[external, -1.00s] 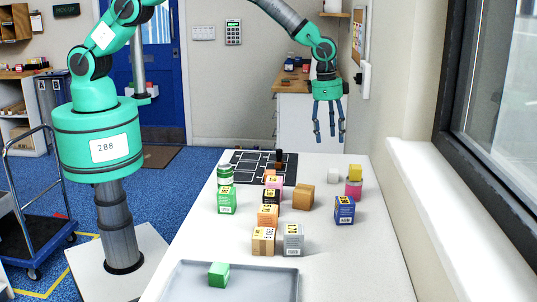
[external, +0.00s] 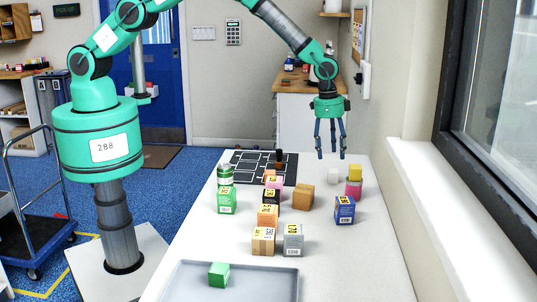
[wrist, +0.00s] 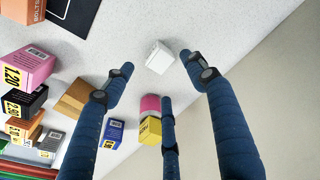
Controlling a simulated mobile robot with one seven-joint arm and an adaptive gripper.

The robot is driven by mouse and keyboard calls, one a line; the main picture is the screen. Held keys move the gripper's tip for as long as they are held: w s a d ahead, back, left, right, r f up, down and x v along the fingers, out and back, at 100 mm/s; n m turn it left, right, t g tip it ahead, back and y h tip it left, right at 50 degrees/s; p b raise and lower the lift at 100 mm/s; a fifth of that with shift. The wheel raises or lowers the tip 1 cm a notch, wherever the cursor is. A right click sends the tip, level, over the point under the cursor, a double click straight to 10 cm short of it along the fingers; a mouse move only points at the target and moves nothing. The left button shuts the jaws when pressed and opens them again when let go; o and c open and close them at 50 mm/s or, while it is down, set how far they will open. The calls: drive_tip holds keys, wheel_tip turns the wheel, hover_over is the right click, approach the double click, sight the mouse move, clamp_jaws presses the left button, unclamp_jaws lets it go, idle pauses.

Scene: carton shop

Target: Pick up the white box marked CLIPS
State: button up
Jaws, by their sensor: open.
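A small white box (external: 333,176) stands at the far right of the white table (external: 345,262). It also shows in the wrist view (wrist: 160,57), between and beyond my fingertips; I cannot read any marking on it. My gripper (external: 330,155) is open and empty, with its three blue fingers pointing down, above the far right end of the table near the white box. In the wrist view my gripper (wrist: 158,75) has its fingers spread around the line toward the box, not touching it.
A yellow cube (external: 355,172) on a pink cylinder (external: 354,190) stands close to the right of the white box. A brown box (external: 303,197) and a blue box (external: 344,210) stand nearer. A grey tray (external: 280,283) holds a green cube (external: 218,274). The window wall borders the right.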

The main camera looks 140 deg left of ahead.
sight(333, 171)
drive_tip(key=shift+w+a+f, duration=0.1)
drive_tip(key=shift+w+f, duration=0.1)
drive_tip(key=shift+f, duration=1.4)
drive_tip(key=shift+f, duration=0.15)
drive_tip(key=shift+w+a+f, duration=0.1)
drive_tip(key=shift+w+f, duration=0.05)
drive_tip(key=shift+f, duration=1.05)
drive_tip(key=shift+w+a+f, duration=0.1)
drive_tip(key=shift+f, duration=1.1)
drive_tip(key=shift+c, duration=0.5)
drive_tip(key=c, duration=1.1)
